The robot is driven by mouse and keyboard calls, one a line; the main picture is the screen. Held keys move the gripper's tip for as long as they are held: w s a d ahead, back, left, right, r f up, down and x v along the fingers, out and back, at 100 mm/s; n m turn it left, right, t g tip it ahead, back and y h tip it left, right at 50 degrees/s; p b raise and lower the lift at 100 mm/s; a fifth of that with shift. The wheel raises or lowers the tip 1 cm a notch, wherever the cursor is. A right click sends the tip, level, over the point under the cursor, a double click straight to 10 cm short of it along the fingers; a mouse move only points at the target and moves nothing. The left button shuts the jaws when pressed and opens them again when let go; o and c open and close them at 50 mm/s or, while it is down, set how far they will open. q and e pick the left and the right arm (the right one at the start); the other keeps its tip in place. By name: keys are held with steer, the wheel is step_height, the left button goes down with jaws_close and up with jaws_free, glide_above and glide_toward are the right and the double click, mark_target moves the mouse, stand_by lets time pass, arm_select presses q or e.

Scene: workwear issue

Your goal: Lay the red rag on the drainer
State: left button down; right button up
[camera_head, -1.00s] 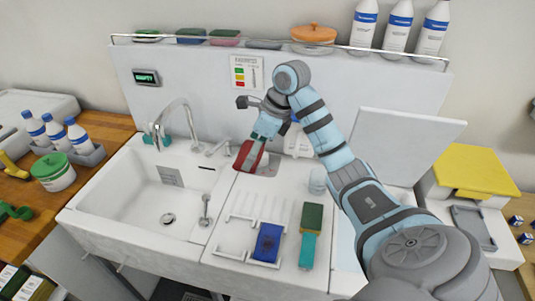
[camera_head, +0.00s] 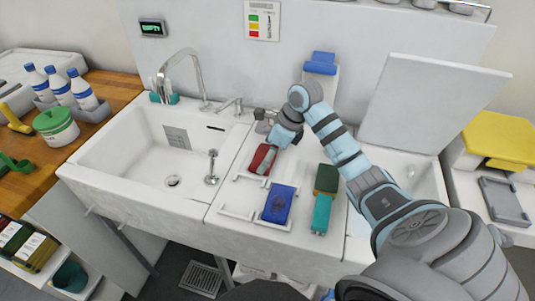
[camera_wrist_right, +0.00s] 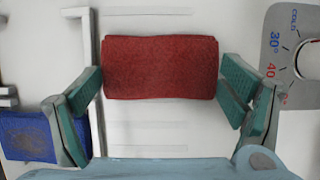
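The red rag (camera_head: 262,158) is a folded, flat pad over the rear part of the white drainer (camera_head: 229,211). In the right wrist view the red rag (camera_wrist_right: 160,67) spans between the teal finger pads of my right gripper (camera_wrist_right: 160,75), and its two ends meet the fingertips. The right gripper (camera_head: 268,157) also shows in the head view, reaching down onto the rag. White drainer bars show around the rag; I cannot tell whether it rests on them. A blue rag (camera_head: 279,203) lies at the drainer's front. My left gripper is not in view.
A teal-and-green item (camera_head: 323,200) lies right of the drainer. The sink basin (camera_head: 140,160) with its tap (camera_head: 190,75) is on the left. A raised white lid (camera_head: 425,100) stands behind my right arm. A dial plate (camera_wrist_right: 290,55) lies beside the right finger.

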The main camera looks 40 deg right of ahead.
steer(key=shift+o, duration=1)
steer(key=shift+s+r, duration=0.1)
steer(key=shift+r, duration=0.05)
steer(key=v, duration=1.2)
steer(key=shift+p, duration=0.4)
steer(key=shift+r, duration=0.15)
